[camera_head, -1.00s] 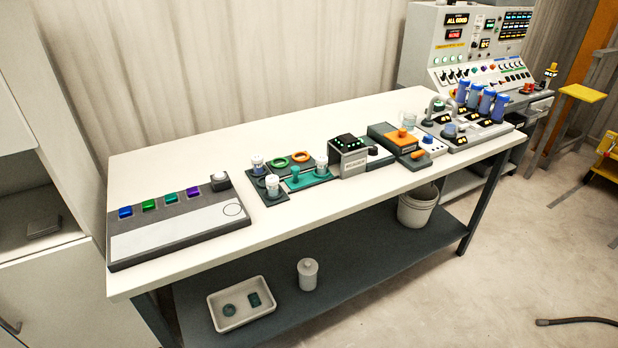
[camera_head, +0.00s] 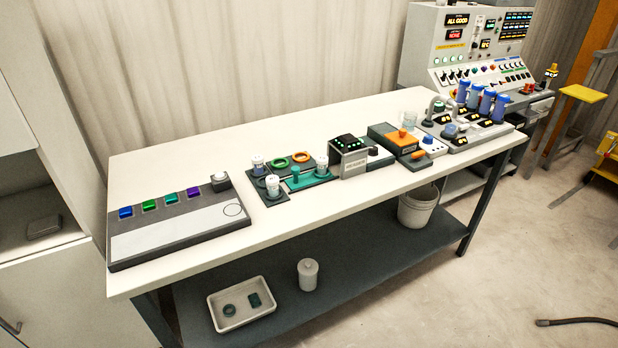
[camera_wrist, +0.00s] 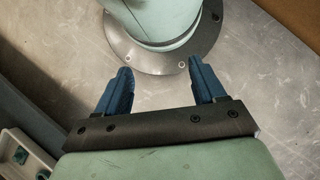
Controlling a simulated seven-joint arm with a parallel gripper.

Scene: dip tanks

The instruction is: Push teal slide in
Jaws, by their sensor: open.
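The teal slide (camera_head: 309,181) lies on a dark base plate on the bench, with an upright teal knob (camera_head: 295,171) on it. White-capped posts stand around it, and a green ring (camera_head: 280,162) and an orange ring (camera_head: 300,157) lie just behind. My gripper (camera_wrist: 162,88) shows only in the wrist view. Its blue fingers are apart with nothing between them. It points down at the floor, beside my own round base, well away from the slide. My gripper is not in the head view.
A grey block with green lights (camera_head: 348,157) stands right of the slide. A panel with coloured buttons (camera_head: 180,222) lies to the left. The back of the white bench (camera_head: 240,135) is clear. A tray (camera_head: 241,305) and a bucket (camera_head: 417,207) are on the shelf below.

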